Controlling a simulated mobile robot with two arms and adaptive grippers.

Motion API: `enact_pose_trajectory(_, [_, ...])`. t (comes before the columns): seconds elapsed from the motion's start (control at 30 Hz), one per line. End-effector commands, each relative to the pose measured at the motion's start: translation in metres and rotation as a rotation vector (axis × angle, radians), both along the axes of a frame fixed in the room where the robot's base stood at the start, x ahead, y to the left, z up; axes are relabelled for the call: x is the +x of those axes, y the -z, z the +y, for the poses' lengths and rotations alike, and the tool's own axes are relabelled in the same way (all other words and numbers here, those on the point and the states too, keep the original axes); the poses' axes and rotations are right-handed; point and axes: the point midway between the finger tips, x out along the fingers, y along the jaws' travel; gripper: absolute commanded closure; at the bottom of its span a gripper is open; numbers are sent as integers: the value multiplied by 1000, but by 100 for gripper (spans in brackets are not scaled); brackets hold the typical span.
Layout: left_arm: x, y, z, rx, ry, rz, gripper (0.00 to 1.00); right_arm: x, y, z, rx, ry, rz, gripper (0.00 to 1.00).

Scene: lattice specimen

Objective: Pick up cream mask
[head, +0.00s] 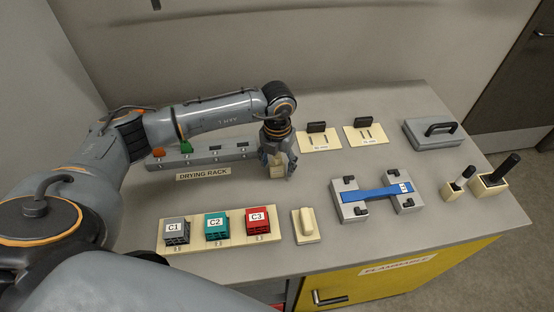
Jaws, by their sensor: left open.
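My left gripper (277,172) points down over the table, just right of the drying rack, with its fingers open. A small cream patch shows between the fingers; I cannot tell whether it is a separate object or whether it touches them. Two cream slotted plates with black grips lie at the back, a left one (318,143) and a right one (378,136), both right of the gripper. A cream block with a raised bar (306,226) lies nearer the front. I cannot tell which cream piece is the mask. My right gripper is out of view.
The grey drying rack (219,152) stands behind a cream strip (191,239) holding grey, teal and red blocks. A grey fixture with a blue bar (376,194) is right of centre. A grey handled box (433,134) and two cream holders with dark handles (490,184) stand right.

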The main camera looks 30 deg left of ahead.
Motion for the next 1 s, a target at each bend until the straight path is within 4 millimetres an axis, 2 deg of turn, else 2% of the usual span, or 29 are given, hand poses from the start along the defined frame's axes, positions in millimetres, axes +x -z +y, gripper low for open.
enact_pose_trajectory(0.13, [-1, 11, 0, 0, 1, 1, 37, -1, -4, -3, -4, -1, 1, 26])
enact_pose_trajectory(0.33, [0, 12, 0, 0, 1, 0, 37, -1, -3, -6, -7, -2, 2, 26])
enact_pose_trajectory(0.37, [0, 12, 0, 0, 1, 0, 41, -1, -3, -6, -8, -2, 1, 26])
enact_pose_trajectory(0.5, [0, 11, 0, 0, 1, 0, 70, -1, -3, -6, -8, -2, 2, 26])
enact_pose_trajectory(0.53, [0, 11, 0, 0, 1, 0, 72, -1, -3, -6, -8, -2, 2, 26])
enact_pose_trajectory(1.0, [1, 5, 0, 0, 0, -2, 73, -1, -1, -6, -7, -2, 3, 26])
